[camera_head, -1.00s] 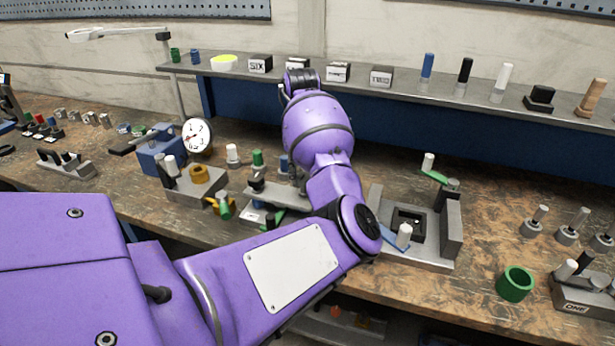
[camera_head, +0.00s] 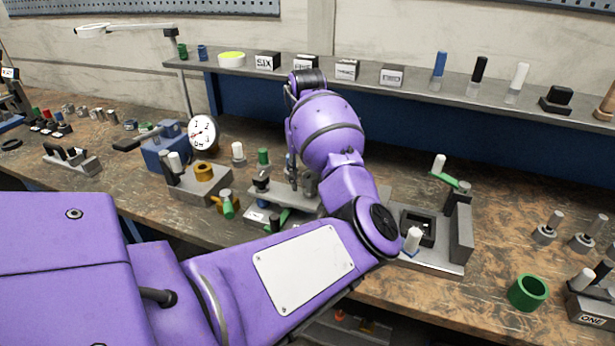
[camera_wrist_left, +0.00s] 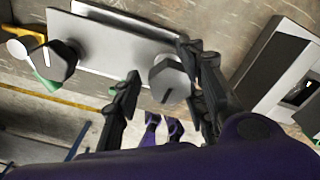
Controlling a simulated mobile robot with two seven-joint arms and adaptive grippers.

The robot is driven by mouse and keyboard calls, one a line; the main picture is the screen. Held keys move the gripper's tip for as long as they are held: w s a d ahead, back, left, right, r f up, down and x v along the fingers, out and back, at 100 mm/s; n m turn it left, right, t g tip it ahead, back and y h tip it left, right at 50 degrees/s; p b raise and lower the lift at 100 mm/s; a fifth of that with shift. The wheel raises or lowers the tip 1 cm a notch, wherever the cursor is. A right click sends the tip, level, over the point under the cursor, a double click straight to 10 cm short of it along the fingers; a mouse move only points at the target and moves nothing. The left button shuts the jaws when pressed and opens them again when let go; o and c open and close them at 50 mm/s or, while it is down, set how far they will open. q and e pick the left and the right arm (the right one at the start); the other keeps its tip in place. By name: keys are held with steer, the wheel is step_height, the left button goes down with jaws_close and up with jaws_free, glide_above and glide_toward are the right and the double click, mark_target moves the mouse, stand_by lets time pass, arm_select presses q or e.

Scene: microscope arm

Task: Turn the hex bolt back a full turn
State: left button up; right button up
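In the left wrist view, a grey hex bolt head (camera_wrist_left: 170,78) with a dark line on top stands at the edge of a grey plate (camera_wrist_left: 115,45). My left gripper (camera_wrist_left: 165,85) has its fingers apart on either side of this head, with a visible gap on the left. A second hex head (camera_wrist_left: 52,62), darker on its sides, is at the plate's left end. In the head view, my left gripper (camera_head: 297,178) points down at the right part of the plate (camera_head: 272,198), partly hidden by my purple arm.
A fixture with a green lever (camera_head: 443,179) and a white knob (camera_head: 412,240) stands right of my arm. A blue block with a dial (camera_head: 202,133) is at left. A shelf with labelled blocks (camera_head: 347,70) runs behind.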

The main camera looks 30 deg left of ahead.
mark_target(307, 175)
arm_select(q)
steer(key=shift+r, duration=0.2)
steer(key=shift+d+r, duration=0.1)
steer(key=shift+r, duration=0.05)
step_height(307, 175, up, 12)
steer(key=shift+f, duration=0.2)
stand_by(0.5)
